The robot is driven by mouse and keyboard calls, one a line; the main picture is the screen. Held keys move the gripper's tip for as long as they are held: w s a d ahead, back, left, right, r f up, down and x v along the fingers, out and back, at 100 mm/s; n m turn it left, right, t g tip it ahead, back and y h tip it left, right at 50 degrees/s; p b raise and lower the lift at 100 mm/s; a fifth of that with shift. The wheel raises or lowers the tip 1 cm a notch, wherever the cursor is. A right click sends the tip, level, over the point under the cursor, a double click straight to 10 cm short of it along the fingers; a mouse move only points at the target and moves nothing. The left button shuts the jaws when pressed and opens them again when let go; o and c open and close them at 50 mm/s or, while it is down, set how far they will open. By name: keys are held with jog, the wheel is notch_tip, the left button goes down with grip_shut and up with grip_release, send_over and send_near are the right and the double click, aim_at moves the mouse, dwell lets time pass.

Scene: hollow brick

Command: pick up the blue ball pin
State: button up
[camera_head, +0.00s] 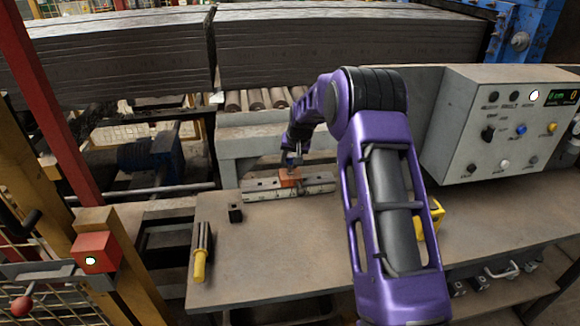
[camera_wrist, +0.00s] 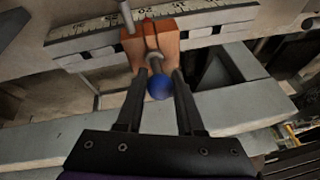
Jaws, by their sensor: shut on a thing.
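The blue ball pin (camera_wrist: 159,87) shows in the wrist view, with its round blue end toward me and its grey shank and collar running up to an orange block (camera_wrist: 152,42). My gripper (camera_wrist: 160,73) has its two black fingers on either side of the pin, shut on it. Whether the shank's far end sits inside the block is hidden. In the head view, my gripper (camera_head: 291,158) is right above the orange block (camera_head: 290,178), and the pin is too small to make out clearly.
The block sits on a grey rail with a scale (camera_head: 262,191) on the workbench (camera_head: 265,250). A small black block (camera_head: 235,212) and a yellow-handled tool (camera_head: 200,262) are to the left. A control box (camera_head: 500,125) stands at right. The front bench is mostly clear.

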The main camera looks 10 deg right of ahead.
grip_shut()
